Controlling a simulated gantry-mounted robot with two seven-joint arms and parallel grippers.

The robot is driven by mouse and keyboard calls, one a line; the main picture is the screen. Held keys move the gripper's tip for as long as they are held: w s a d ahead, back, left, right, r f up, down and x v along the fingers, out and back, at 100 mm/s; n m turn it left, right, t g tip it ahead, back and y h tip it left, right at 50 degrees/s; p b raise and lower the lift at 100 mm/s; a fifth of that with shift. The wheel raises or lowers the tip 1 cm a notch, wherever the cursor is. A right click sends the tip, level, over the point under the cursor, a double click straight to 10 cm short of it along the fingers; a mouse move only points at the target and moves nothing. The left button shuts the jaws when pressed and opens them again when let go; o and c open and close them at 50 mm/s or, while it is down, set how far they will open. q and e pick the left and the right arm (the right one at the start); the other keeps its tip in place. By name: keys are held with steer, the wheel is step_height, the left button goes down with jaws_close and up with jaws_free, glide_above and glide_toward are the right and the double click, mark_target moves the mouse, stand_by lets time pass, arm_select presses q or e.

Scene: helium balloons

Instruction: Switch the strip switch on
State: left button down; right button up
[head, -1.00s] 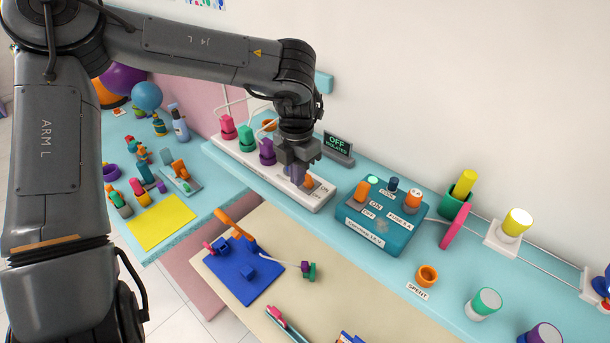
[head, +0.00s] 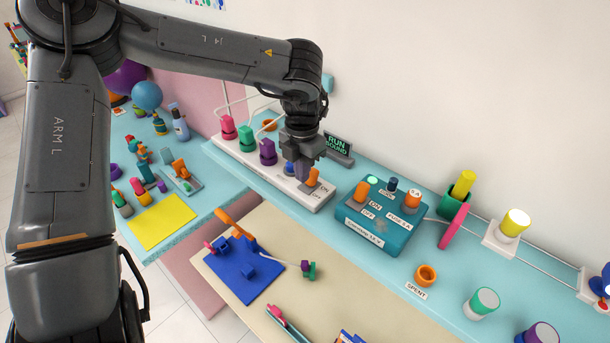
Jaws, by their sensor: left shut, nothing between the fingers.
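The white power strip (head: 240,158) lies on the blue shelf along the wall. It carries pink (head: 228,127), green (head: 246,138) and purple (head: 268,152) plugs, and a blue piece partly hidden behind my gripper. Its orange switch (head: 313,177) is at the right end, beside ON and OFF labels. My left gripper (head: 302,178) is shut and empty, pointing down just left of the switch; whether it touches the switch I cannot tell. The small sign (head: 338,144) behind the strip shows green text starting with RUN. My right gripper is out of view.
A teal fuse box (head: 372,226) with an orange knob and fuses stands right of the strip. An orange ring (head: 426,275) sits near the SPENT label. A blue tray (head: 243,272) lies on the beige table in front. The wall is close behind.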

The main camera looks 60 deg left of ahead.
arm_select(q)
steer(key=shift+s+d+r, duration=0.1)
steer(key=shift+s+d, duration=0.05)
steer(key=shift+s, duration=0.2)
step_height(320, 180, up, 7)
steer(key=p, duration=0.6)
stand_by(0.3)
